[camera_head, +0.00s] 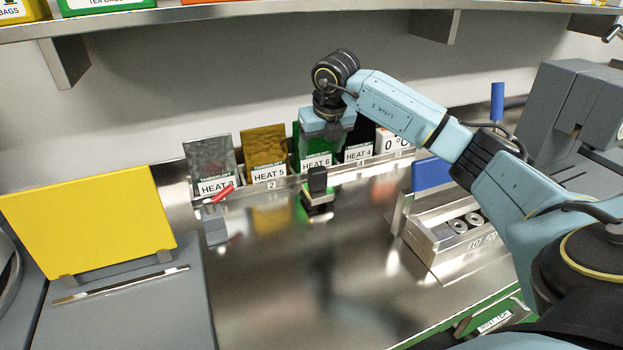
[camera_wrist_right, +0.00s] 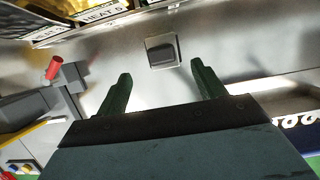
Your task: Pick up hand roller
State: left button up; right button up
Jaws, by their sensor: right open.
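I cannot tell for sure which thing is the hand roller. A small block with a black upright grip (camera_head: 318,182) stands on the steel worktop below my right gripper (camera_head: 325,138). In the right wrist view this dark block (camera_wrist_right: 162,50) lies beyond and between the fingertips, apart from them. A red handle (camera_head: 222,193) sits at a small grey stand (camera_head: 215,225) left of it; the red end (camera_wrist_right: 54,67) shows at the left of the wrist view. My right gripper (camera_wrist_right: 160,72) is open and empty. My left gripper is not in view.
A row of labelled pouches (camera_head: 265,153) stands along the back rack. A yellow panel (camera_head: 90,220) is at left. A steel box with rolls (camera_head: 445,235) and a blue panel (camera_head: 431,174) are at right. A shelf (camera_head: 250,14) runs above. The worktop's middle is bare.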

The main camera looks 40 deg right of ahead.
aim_at(318, 169)
jog(key=x, duration=0.4)
jog(key=shift+f, duration=0.3)
jog(key=shift+w+d+f, duration=0.1)
jog(key=shift+w+f, duration=0.05)
jog(key=shift+f, duration=0.25)
jog(key=x, duration=0.4)
jog(key=shift+f, duration=0.4)
jog(key=shift+c, duration=0.6)
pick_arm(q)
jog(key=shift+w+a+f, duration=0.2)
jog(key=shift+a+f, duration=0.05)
pick_arm(e)
jog(key=shift+w, duration=0.1)
jog(key=c, duration=1.2)
